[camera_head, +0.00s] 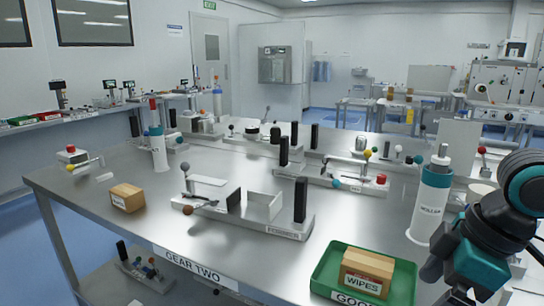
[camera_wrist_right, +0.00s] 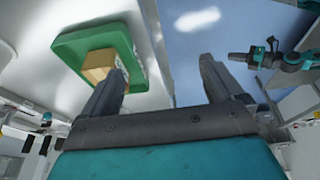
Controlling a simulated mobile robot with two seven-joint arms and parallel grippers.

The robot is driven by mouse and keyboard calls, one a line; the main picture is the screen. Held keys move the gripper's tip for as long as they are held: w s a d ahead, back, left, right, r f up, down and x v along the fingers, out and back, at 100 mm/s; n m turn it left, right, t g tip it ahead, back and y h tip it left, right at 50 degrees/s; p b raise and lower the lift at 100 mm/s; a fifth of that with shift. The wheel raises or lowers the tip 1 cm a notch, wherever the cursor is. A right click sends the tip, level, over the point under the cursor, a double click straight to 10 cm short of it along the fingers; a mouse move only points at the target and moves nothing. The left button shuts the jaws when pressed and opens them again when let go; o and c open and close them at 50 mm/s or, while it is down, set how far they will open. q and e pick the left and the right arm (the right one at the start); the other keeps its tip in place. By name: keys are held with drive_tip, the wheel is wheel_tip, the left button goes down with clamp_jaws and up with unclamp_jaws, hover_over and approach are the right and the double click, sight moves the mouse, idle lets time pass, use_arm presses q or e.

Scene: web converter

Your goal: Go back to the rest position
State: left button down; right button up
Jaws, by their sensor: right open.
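My right gripper (camera_wrist_right: 162,68) is open in the right wrist view, with nothing between its two dark fingers. In the head view, my right arm comes in at the right edge, over the table's front right corner. The green tray (camera_head: 402,283) lies to the left of that arm, and a cardboard box labelled WIPES (camera_head: 366,273) sits in it. The tray (camera_wrist_right: 70,47) and box (camera_wrist_right: 97,66) also show beyond the left finger in the wrist view. Another teal and dark arm, seemingly my left, shows there at the upper right; its jaws are too small to read.
The steel table (camera_head: 140,225) fills the middle. A white bottle (camera_head: 430,205) stands close to my right arm. A small cardboard box (camera_head: 127,198), a fixture with black posts (camera_head: 300,200) and several other fixtures stand on the table. Bare tabletop lies around the small box.

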drive_tip(key=s+a+f+m+t, duration=0.1)
drive_tip(key=a+f, duration=0.3)
drive_tip(key=f, duration=0.3)
drive_tip(key=s+a+f+m, duration=0.1)
drive_tip(key=a+f, duration=0.3)
drive_tip(key=f, duration=0.3)
drive_tip(key=s+d+f+m+h, duration=0.3)
drive_tip(key=s+d+f+m, duration=0.1)
drive_tip(key=s+f+m, duration=0.6)
drive_tip(key=w+a+f+n+t+y, duration=0.2)
drive_tip(key=w+a+f+n+t, duration=0.1)
drive_tip(key=w+f+t, duration=0.4)
drive_tip(key=shift+a+f+t, duration=0.15)
drive_tip(key=shift+f+t, duration=0.15)
drive_tip(key=shift+f, duration=0.1)
